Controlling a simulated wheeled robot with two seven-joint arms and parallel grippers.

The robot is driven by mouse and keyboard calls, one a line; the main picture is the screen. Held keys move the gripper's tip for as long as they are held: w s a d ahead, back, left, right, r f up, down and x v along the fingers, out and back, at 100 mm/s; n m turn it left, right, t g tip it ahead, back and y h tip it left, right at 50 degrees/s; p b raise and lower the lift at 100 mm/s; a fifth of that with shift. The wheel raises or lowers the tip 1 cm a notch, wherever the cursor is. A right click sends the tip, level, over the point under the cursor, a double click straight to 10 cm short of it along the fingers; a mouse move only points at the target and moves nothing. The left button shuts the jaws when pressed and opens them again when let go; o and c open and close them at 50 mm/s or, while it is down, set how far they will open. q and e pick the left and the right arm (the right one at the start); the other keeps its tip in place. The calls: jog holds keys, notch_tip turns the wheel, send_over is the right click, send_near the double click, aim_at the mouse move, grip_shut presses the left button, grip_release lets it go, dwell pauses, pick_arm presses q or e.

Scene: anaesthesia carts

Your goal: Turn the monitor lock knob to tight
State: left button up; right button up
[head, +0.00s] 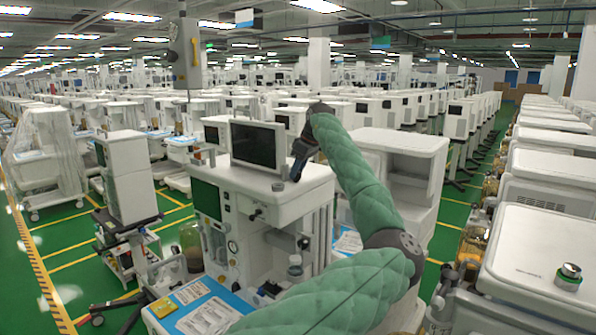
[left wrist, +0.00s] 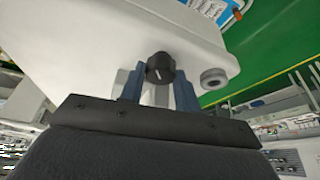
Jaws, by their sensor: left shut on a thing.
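The monitor (head: 257,145) stands on top of a white anaesthesia cart (head: 290,205), its dark screen facing left of me. My left gripper (head: 295,174) reaches down to the cart top just right of the monitor. In the left wrist view, the black lock knob (left wrist: 160,67) with a short white mark sits between the two blue fingers of my left gripper (left wrist: 158,84), which is shut on it. The mark is slightly tilted. In the head view the knob is hidden at the fingers. My right gripper is in neither view.
A short grey round piece (left wrist: 213,78) is beside the knob; a small dark cylinder (head: 278,186) shows on the cart's edge. Another white cart (head: 400,150) stands close behind my arm. Green floor shows between rows.

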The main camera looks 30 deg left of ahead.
pick_arm(q)
jog(key=shift+m+t+b, duration=0.3)
jog(key=shift+m, duration=0.2)
jog(key=shift+s+f+m, duration=0.1)
jog(key=shift+m, duration=0.3)
jog(key=shift+m+t+b, duration=0.8)
jog(key=shift+m, duration=0.9)
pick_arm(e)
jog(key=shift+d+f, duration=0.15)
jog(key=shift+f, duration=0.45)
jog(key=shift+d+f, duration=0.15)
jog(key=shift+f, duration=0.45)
pick_arm(q)
jog(key=shift+r, duration=0.2)
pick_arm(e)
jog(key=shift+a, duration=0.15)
